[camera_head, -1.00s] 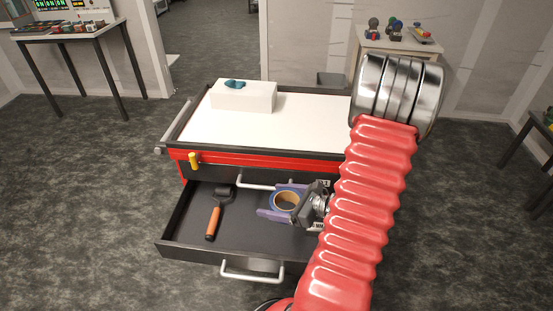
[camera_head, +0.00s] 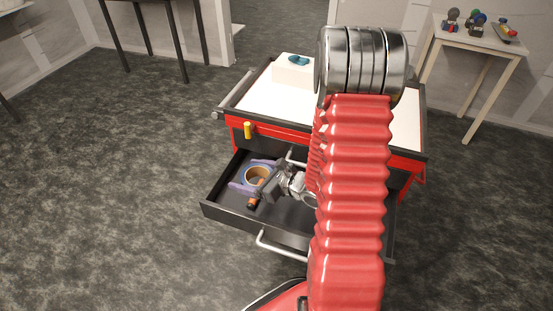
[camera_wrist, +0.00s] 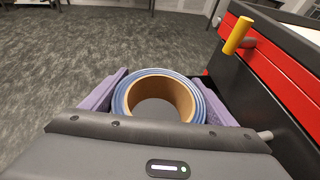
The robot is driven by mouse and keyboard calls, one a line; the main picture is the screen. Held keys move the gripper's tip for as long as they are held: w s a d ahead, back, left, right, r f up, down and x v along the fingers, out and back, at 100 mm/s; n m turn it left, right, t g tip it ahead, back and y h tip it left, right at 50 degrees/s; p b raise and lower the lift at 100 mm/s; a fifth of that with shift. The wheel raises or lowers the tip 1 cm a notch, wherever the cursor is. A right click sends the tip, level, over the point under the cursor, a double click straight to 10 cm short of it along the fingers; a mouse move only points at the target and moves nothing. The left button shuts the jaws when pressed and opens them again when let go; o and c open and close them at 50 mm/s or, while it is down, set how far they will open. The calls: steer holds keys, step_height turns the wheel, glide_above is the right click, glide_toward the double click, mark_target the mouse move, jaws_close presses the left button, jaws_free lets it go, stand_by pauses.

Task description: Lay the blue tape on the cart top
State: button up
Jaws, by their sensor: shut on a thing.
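The blue tape (camera_wrist: 206,104) is a roll with a tan core. My gripper (camera_head: 258,175) is shut on it, with one purple finger on each side, as the wrist view also shows (camera_wrist: 160,98). In the head view the tape (camera_head: 247,177) appears over the open drawer. The cart (camera_head: 292,139) is red and black with a white top (camera_head: 262,98). The top lies behind and above the drawer, partly hidden by my arm.
A white box (camera_head: 291,72) with a teal object (camera_head: 298,60) on it stands at the cart top's back left. The open drawer (camera_head: 226,212) holds an orange-handled tool (camera_head: 252,203), partly hidden by my gripper. A yellow peg (camera_head: 247,130) sticks out of the cart's front. The top's left front looks clear.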

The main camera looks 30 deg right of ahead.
steer(key=w+a+y, duration=0.1)
steer(key=w+a, duration=0.1)
steer(key=a, duration=0.8)
steer(key=shift+w+f+n+g, duration=0.25)
steer(key=shift+w+n+g, duration=0.05)
steer(key=shift+w+n, duration=0.1)
steer(key=shift+a, duration=0.15)
